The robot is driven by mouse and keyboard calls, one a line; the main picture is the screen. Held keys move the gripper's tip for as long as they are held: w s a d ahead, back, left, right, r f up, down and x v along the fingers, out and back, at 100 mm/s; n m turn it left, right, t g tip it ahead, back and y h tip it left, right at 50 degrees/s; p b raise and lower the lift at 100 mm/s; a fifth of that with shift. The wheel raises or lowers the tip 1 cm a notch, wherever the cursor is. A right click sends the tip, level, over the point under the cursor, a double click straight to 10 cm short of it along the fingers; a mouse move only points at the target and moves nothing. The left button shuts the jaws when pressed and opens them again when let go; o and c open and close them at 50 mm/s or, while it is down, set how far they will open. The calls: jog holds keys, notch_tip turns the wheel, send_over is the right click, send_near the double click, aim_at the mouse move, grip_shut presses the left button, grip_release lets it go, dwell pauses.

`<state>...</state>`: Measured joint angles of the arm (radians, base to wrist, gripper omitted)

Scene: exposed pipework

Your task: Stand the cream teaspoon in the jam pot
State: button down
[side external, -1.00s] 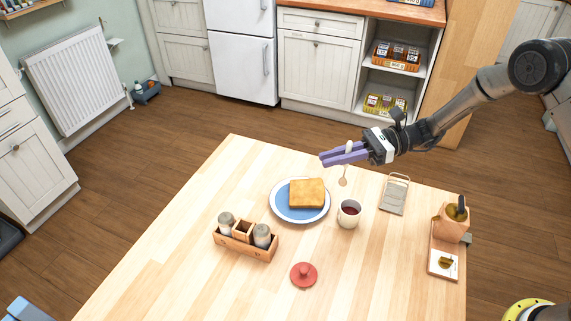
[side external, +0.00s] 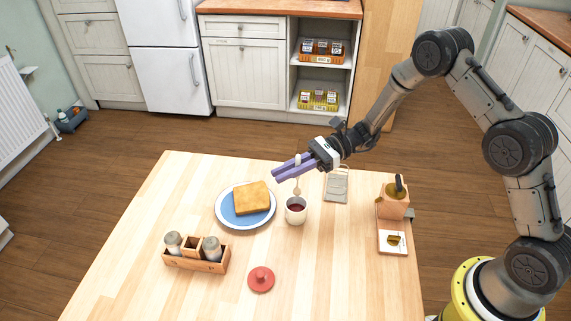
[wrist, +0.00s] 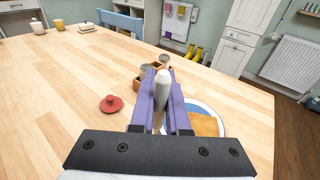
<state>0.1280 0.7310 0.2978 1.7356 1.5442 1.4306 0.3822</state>
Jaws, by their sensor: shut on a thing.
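The cream teaspoon (side external: 297,190) hangs upright, bowl end down, from my gripper (side external: 277,174). My gripper's purple fingers are shut on its pale handle, which also shows between the fingers in the wrist view (wrist: 162,90). The jam pot (side external: 295,212) is a small white open pot with dark red jam, standing on the table. The spoon's bowl appears just above the pot's rim in the side view; whether it is exactly over the mouth is hard to tell. The pot cannot be made out in the wrist view.
A blue-centred plate (side external: 229,221) with toast (side external: 252,197) is left of the pot. A red lid (side external: 261,279) and a wooden caddy with shakers (side external: 196,262) lie in front.

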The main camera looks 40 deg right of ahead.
notch_tip(320, 180, down, 6)
jog(key=shift+f, duration=0.2)
dwell(0.6)
jog(key=c, duration=0.8)
grip_release()
jog(key=v, duration=1.3)
jog(key=shift+d, duration=0.4)
